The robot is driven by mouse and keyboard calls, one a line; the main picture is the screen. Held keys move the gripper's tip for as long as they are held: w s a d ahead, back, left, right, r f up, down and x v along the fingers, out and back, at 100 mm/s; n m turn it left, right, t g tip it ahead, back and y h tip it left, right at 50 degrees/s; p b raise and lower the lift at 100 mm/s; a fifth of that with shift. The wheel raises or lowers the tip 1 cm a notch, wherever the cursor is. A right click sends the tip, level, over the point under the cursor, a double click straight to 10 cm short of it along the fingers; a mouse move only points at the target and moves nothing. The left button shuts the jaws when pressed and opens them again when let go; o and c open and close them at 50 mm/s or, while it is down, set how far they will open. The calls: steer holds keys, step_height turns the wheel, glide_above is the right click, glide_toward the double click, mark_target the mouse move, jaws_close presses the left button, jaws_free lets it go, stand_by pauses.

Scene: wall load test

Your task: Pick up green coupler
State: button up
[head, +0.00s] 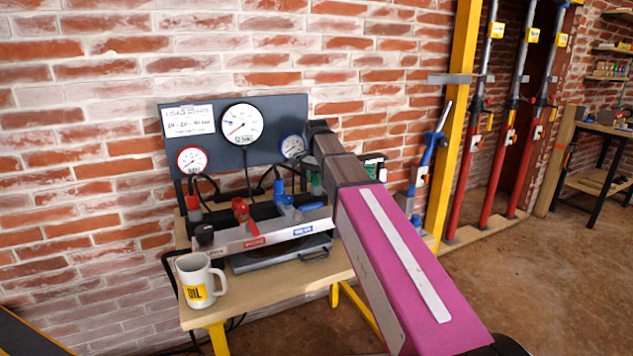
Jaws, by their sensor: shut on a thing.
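The green coupler (316,184) shows as a small green piece at the right end of the bench unit, just left of my arm and partly hidden by it. My gripper (317,168) is at the far end of the arm, beneath the dark wrist, and mostly hidden by it. It is shut on the green coupler, though the fingers' contact is hard to make out. Whether the coupler is seated or lifted cannot be told. A red coupler (193,203) and a blue coupler (279,188) stand further left, below the gauge panel (215,155).
The metal manifold (270,232) with red and blue valve handles lies on the wooden bench (262,290). A white mug (199,280) stands at the bench's front left. Black hoses hang below the gauges. The brick wall is close behind; a yellow post (455,120) rises at right.

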steer(key=shift+r, duration=0.15)
steer(key=shift+r, duration=0.6)
step_height(320, 180, up, 2)
steer(key=shift+r, duration=0.15)
steer(key=s+a+r, duration=0.7)
steer(key=s, duration=0.2)
steer(key=shift+a, duration=0.15)
steer(key=shift+r, duration=0.1)
steer(key=shift+r, duration=0.1)
steer(key=shift+r, duration=0.65)
